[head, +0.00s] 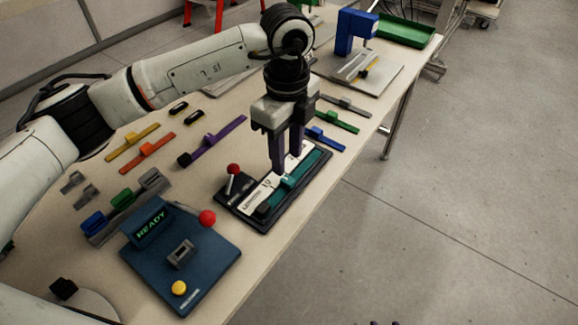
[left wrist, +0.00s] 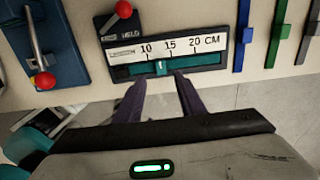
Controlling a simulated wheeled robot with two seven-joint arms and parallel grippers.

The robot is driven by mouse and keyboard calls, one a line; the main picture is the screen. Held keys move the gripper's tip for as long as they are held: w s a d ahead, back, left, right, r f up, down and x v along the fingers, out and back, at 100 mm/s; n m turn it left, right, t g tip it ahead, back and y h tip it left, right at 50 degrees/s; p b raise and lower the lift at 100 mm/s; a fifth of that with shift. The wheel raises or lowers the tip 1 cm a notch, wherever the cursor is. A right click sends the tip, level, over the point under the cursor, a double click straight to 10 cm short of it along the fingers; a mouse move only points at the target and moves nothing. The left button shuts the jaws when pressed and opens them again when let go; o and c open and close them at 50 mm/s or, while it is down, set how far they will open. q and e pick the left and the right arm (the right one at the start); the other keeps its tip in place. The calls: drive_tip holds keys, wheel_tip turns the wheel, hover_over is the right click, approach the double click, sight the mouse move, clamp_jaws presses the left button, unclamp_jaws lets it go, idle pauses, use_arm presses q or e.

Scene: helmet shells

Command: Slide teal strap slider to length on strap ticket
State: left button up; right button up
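The teal strap (head: 305,169) lies along a black fixture (head: 256,226) beside a white scale strip (head: 258,197). In the left wrist view the teal slider (left wrist: 162,68) sits on the strap (left wrist: 207,61), between the 10 and 15 marks of the scale (left wrist: 183,46). My left gripper (head: 287,166) points down over the strap in the head view. Its dark purple fingers are apart and empty. In the left wrist view the fingertips (left wrist: 160,79) straddle the slider's position in the picture; I see no contact. Small dark purple tips (head: 384,322), probably my right gripper, show at the bottom edge.
A red-knobbed lever (head: 233,169) stands at the fixture's end, by a HELD label. A blue console (head: 209,262) reading READY is in front. Orange, purple (head: 215,139), green and blue straps lie around. A blue press (head: 355,32) and green tray (head: 404,30) stand at the back.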

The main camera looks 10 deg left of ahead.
sight(288, 179)
use_arm(q)
wheel_tip(288, 179, down, 7)
drive_tip(key=shift+r, duration=0.1)
idle(0.3)
drive_tip(key=shift+w, duration=0.1)
clamp_jaws()
